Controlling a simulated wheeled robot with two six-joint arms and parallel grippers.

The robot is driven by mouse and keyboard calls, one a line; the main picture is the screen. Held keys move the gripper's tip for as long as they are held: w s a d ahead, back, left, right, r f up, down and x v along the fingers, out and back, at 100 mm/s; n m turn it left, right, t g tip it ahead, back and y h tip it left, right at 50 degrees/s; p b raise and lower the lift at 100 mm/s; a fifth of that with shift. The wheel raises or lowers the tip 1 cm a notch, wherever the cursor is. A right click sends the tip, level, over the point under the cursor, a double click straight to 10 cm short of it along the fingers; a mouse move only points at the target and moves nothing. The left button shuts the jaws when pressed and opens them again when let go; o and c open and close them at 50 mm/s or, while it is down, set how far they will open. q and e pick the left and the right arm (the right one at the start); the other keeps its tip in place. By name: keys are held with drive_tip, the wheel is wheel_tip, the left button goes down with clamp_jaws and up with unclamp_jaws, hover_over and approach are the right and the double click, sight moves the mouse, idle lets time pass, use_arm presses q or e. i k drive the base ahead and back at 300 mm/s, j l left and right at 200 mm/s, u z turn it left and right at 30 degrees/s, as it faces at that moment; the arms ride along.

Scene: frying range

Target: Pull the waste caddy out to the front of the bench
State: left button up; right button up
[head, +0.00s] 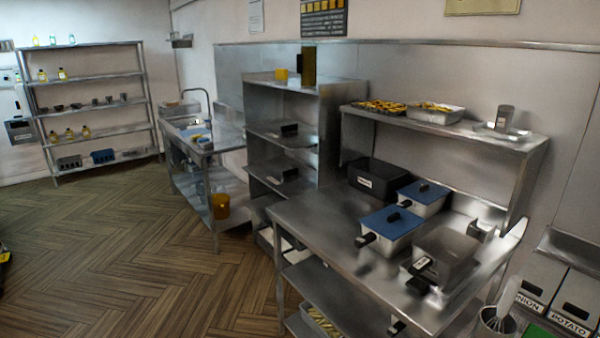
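A black rectangular box (378,181) with a small white label on its front stands at the back left of the steel bench (335,232), under the raised shelf. It looks most like the waste caddy, but its label is too small to read. A grey tub (443,254) with a labelled black handle stands at the bench's front right. Neither of my grippers can be made out in the head view.
Trays of yellow food (435,114) sit on the raised shelf (440,129). The bench's front left surface is clear. A steel shelf unit (292,125) stands left of the bench. Onion and potato bins (573,304) stand at right. The wooden floor (130,240) is open at left.

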sight(379, 179)
drive_tip(key=i+j+u, duration=0.25)
drive_tip(key=i+u, duration=0.15)
drive_tip(key=i, duration=0.45)
drive_tip(key=i+u, duration=0.4)
drive_tip(key=i, duration=0.45)
drive_tip(key=i+z, duration=0.2)
drive_tip(key=i, duration=0.3)
drive_tip(key=i+j+z, duration=0.2)
drive_tip(key=i, duration=0.25)
drive_tip(key=i+j+z, duration=0.2)
drive_tip(key=i, duration=0.3)
drive_tip(key=i+l+z, duration=0.15)
drive_tip(key=i+z, duration=0.75)
drive_tip(key=z, duration=0.15)
